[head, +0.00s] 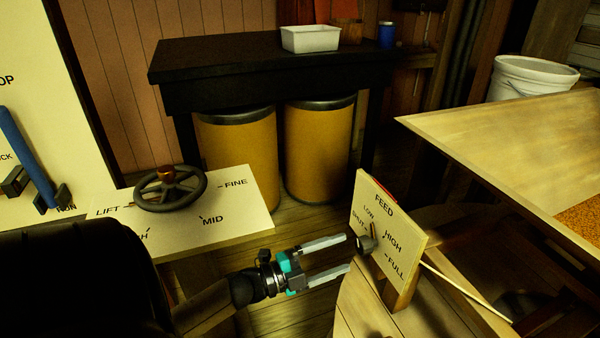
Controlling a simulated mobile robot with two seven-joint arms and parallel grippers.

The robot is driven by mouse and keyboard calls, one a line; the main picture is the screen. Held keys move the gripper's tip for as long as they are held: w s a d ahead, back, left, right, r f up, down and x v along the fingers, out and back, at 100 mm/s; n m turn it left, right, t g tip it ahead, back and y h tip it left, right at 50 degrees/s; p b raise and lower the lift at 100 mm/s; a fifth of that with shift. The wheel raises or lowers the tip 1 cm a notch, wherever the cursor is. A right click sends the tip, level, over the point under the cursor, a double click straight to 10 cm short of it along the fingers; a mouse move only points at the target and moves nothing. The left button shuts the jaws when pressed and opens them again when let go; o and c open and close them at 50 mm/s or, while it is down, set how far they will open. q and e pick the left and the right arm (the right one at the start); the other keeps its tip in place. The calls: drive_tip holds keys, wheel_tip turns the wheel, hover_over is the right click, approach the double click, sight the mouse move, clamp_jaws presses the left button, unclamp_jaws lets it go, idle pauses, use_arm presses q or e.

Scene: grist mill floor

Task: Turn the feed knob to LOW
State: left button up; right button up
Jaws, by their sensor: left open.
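The feed panel (402,262) is a cream board on a wooden post, marked FEED, SHUT, LOW, HIGH and FULL. The feed knob (367,244) is a small dark knob standing out from its face. A short brownish bar shows just above the knob, below LOW; I cannot tell which mark the knob points to. My left gripper (347,254) is open, its two pale fingers aimed right at the knob. The fingertips are at or just short of the knob; I cannot tell whether they touch it. My right gripper is not in view.
A handwheel (171,189) sits on a cream panel marked LIFT, MID and FINE at left. A blue lever (27,158) is at the far left. A wooden hopper edge (480,150) rises at right. A dark bench (230,60) and two yellow drums (240,160) stand behind.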

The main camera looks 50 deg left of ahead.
use_arm(q)
drive_tip(key=p+v, duration=0.1)
drive_tip(key=v, duration=0.8)
drive_tip(key=shift+a, duration=0.1)
